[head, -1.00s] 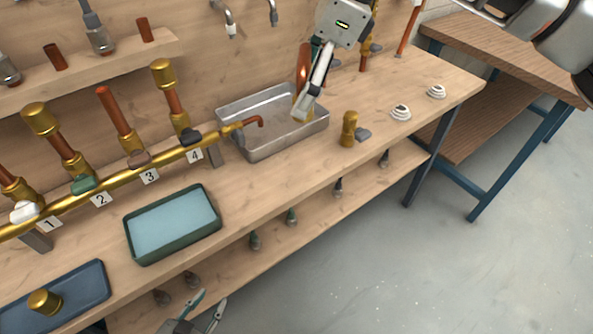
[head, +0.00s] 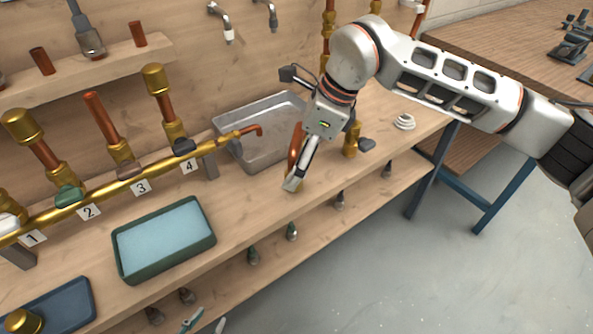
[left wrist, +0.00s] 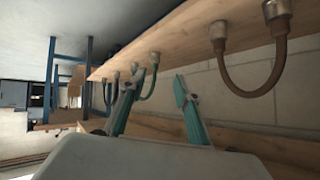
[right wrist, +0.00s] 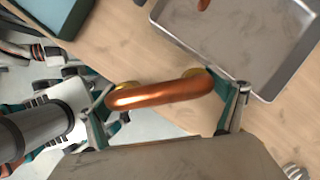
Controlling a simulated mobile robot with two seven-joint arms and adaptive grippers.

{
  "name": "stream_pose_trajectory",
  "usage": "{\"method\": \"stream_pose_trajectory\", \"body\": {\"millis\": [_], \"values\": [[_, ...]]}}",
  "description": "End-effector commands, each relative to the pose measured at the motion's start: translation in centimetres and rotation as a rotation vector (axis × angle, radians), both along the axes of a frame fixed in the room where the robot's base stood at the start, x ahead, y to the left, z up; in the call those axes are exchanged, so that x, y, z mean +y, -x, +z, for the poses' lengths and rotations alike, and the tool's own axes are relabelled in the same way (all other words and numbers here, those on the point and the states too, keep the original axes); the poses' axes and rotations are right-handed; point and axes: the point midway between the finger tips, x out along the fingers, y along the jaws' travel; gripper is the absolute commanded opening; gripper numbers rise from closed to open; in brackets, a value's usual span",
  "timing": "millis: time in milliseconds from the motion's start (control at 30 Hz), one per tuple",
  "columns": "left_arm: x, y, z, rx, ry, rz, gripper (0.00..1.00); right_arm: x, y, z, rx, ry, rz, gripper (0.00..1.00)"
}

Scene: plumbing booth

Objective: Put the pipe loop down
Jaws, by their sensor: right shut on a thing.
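The pipe loop is a copper bend with brass ends. It shows edge-on in the head view (head: 294,147) and across the fingers in the right wrist view (right wrist: 160,92). My right gripper (head: 294,180) is shut on it over the bench (head: 240,205), just in front of the metal tray (head: 240,153). I cannot tell whether the loop touches the bench top. My left gripper barely shows at the bottom edge of the head view (head: 206,325).
A brass fitting (head: 351,139) and a dark grey piece (head: 367,145) stand right of my right gripper. The brass manifold (head: 110,190) and a green tray with a blue pad (head: 122,262) are to the left. Bare bench lies between the green tray and my right gripper.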

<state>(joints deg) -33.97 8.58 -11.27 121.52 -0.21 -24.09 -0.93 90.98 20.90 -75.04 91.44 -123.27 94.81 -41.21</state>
Motion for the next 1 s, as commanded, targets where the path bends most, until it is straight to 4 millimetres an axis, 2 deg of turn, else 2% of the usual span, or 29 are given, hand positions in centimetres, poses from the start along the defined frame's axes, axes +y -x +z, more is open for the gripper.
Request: {"method": "stream_pose_trajectory", "body": {"millis": [133,300,400,767,800,1000], "values": [[0.0,-0.4,0.3,-0.009,-0.001,-0.003,0.32,0.0,0.0,-0.8,-0.001,-0.001,0.0,0.62],[0.0,-0.1,-0.2,-0.002,0.0,-0.005,0.32,0.0,0.0,-3.5,0.002,0.0,0.0,0.62],[-0.1,-0.1,-0.2,-0.001,0.0,-0.005,0.32,0.0,0.0,-4.4,0.001,-0.001,0.0,0.62],[-0.2,-0.1,0.0,-0.003,0.001,-0.006,0.32,0.0,0.0,-4.5,-0.002,-0.001,0.0,0.62],[-0.2,-0.1,-0.1,-0.003,0.001,-0.006,0.32,0.0,0.0,-4.5,-0.002,0.0,0.0,1.0],[-0.2,0.0,-0.1,-0.001,0.003,-0.004,0.32,0.0,0.0,-4.5,-0.002,0.0,0.0,1.0]]}}
